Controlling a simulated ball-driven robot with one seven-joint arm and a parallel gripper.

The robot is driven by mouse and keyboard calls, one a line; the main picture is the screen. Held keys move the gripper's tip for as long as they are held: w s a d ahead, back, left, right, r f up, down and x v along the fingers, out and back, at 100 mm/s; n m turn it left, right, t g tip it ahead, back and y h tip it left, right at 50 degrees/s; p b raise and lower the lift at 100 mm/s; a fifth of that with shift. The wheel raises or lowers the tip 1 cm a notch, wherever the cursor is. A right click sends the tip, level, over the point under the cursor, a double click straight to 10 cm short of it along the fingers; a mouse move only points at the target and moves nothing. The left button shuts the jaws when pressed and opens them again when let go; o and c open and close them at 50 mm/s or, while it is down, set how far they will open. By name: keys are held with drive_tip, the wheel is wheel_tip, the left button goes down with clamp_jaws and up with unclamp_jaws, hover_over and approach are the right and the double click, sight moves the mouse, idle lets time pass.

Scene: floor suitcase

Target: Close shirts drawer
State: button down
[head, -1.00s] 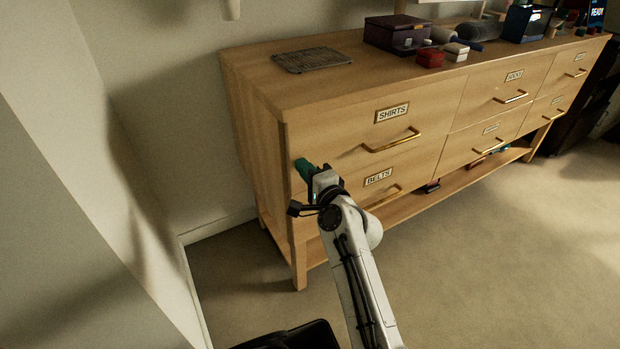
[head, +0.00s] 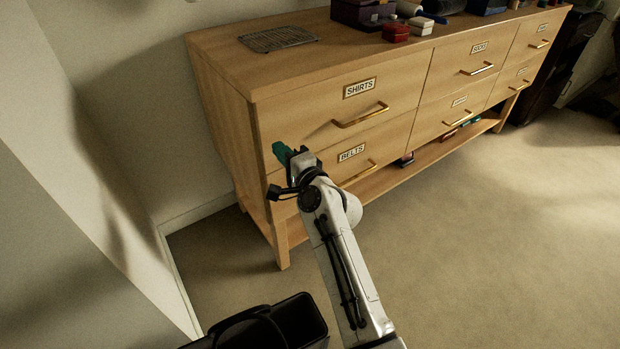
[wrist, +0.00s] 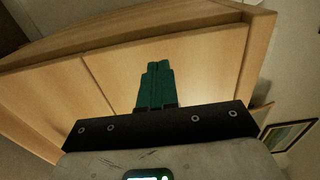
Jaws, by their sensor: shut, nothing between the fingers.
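The shirts drawer (head: 300,112) is the upper left drawer of the wooden dresser, with a SHIRTS label (head: 360,88) and a brass bar handle (head: 361,115). Its front looks about level with the dresser face; I cannot tell if a small gap is left. My gripper (head: 280,150) has teal fingers, shut and empty, at the drawer's lower left corner near the seam above the belts drawer (head: 335,156). In the wrist view, the shut fingers (wrist: 157,70) point at the wooden fronts. Whether they touch the wood cannot be told.
The dresser top (head: 350,52) holds a wire rack (head: 278,39), a dark box (head: 362,13) and small red boxes (head: 396,31). The wall is close on the left. Open carpet (head: 500,240) lies to the right.

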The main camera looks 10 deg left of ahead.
drive_tip(key=p+v, duration=0.3)
drive_tip(key=v, duration=0.8)
drive_tip(key=s+d+f+n+g+h, duration=0.55)
drive_tip(key=s+d+f, duration=0.85)
drive_tip(key=d, duration=0.3)
drive_tip(key=s+d+f+n+g+h, duration=0.35)
drive_tip(key=s+d+h, duration=0.25)
drive_tip(key=s+d, duration=1.15)
drive_tip(key=s+d+r+g+h, duration=0.1)
drive_tip(key=s+d+g+h, duration=0.15)
drive_tip(key=s, duration=0.75)
wheel_tip(320, 180, up, 20)
drive_tip(key=y+p, duration=0.1)
drive_tip(key=p, duration=1.9)
drive_tip(key=shift+w, duration=0.3)
